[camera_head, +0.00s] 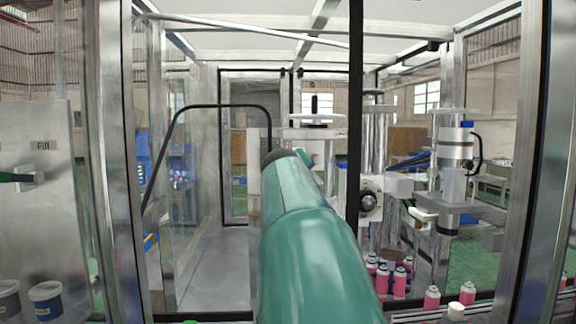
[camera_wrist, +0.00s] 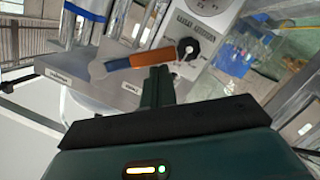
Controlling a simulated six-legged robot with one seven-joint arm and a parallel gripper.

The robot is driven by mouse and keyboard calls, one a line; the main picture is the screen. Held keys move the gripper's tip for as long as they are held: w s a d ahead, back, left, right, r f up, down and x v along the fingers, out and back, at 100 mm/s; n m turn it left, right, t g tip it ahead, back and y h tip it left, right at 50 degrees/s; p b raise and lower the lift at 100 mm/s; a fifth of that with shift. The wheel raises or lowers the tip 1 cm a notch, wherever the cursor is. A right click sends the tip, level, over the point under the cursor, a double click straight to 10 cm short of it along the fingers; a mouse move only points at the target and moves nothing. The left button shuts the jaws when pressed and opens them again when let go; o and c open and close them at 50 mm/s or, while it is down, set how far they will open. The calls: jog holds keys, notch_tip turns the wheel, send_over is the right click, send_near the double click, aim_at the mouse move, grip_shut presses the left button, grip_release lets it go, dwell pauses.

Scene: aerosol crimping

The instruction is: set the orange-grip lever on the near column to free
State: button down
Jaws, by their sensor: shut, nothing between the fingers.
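The orange-grip lever (camera_wrist: 150,57) lies across the upper middle of the wrist view, over a grey block. Its orange grip points right and a blue-grey part is at its left end. My gripper (camera_wrist: 158,72) is shut and empty, its fingertips just below the orange grip; I cannot tell whether they touch it. Two small labels are on the block's front face, one at left (camera_wrist: 60,77) and one near the fingers (camera_wrist: 130,88); the print is too small to read surely. In the head view my green arm covers the middle, and neither lever nor gripper shows.
A black knob (camera_wrist: 188,48) on a grey panel sits just right of the grip. Shiny columns (camera_wrist: 88,22) rise behind the block. In the head view, a dark frame post (camera_head: 355,120) stands close right of my arm, and pink cans (camera_head: 432,298) stand low at right.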

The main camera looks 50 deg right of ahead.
jog(key=shift+s+d+f, duration=0.25)
jog(key=shift+s+f, duration=0.05)
jog(key=shift+f, duration=0.3)
jog(key=shift+s+d+f, duration=0.2)
jog(key=shift+s+f, duration=0.05)
jog(key=shift+f, duration=0.3)
jog(key=v, duration=1.3)
jog(key=shift+s+a, duration=0.25)
jog(key=shift+a, duration=0.05)
